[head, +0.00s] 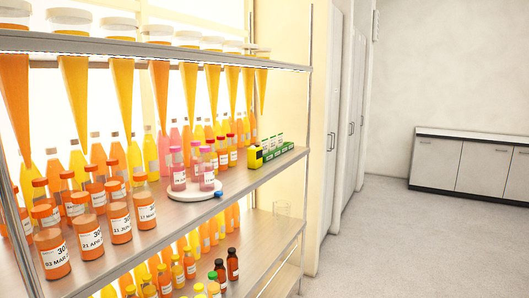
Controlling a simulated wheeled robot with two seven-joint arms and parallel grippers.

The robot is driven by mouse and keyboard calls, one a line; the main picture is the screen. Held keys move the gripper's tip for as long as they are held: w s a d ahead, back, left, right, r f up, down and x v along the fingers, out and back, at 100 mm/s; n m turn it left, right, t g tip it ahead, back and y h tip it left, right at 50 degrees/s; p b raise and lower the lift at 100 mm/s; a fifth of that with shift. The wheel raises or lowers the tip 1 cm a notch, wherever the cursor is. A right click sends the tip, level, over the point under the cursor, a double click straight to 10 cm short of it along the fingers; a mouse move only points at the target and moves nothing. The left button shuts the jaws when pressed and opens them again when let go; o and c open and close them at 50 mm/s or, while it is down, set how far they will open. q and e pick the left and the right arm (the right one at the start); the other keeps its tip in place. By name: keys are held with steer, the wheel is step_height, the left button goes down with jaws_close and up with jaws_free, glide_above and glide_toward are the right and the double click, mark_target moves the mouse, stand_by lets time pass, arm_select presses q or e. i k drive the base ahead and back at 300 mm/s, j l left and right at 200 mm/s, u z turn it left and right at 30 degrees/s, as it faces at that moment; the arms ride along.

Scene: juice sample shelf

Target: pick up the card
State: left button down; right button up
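I cannot make out a card for certain in the head view. Jars (52,254) with orange lids and white date labels stand along the front of the middle shelf (232,191). Pink bottles (178,168) stand on a round white plate (197,190) on that shelf. Neither of my grippers is in view.
Large tapered orange containers (122,88) hang through the upper shelf (150,49). Small bottles (232,264) stand on a lower shelf. Tall pale cabinets (340,110) stand to the right, and a low cabinet (465,165) stands against the far wall. The floor (410,250) at right is clear.

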mark_target(263, 142)
steer(key=i+l, duration=0.25)
steer(key=i+l+u, duration=0.1)
steer(key=i+l, duration=0.15)
steer(key=l, duration=0.2)
steer(key=i+l, duration=0.25)
steer(key=l, duration=0.15)
steer(key=i+l+u, duration=0.1)
steer(key=i+l, duration=0.35)
steer(key=l, duration=0.3)
steer(key=i+l, duration=0.25)
steer(key=l, duration=0.15)
steer(key=i+l+u, duration=0.1)
steer(key=l, duration=0.3)
steer(key=i, duration=0.1)
